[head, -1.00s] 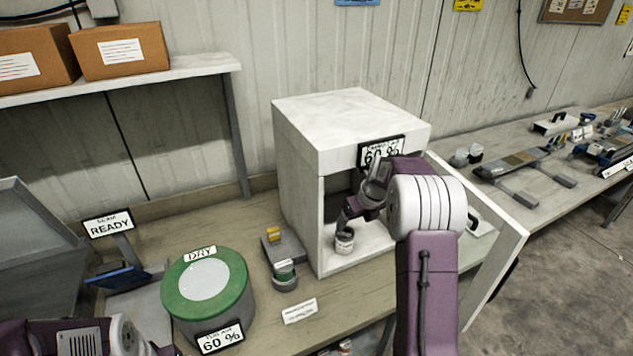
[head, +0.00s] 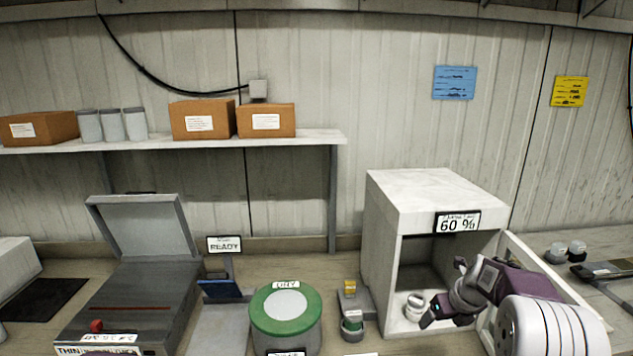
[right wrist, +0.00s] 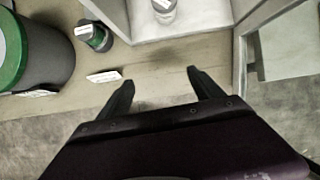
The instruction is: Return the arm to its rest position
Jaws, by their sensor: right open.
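My right gripper (head: 437,312) is in front of the open white cabinet (head: 385,225), at the end of my purple and white right arm. In the right wrist view its two dark fingers (right wrist: 160,80) are spread apart with nothing between them, near the bench's front edge. A small whitish jar (head: 414,308) stands upright inside the cabinet. It also shows in the right wrist view (right wrist: 164,10), beyond the fingers and apart from them. My left gripper is not in view.
The cabinet door (head: 540,270) stands open at the right. To the left are a small stand with a green-banded jar (head: 352,327), a green-lidded drum (head: 262,310) and a grey machine (head: 140,290) with its lid raised. A shelf (head: 290,140) holds boxes and cups.

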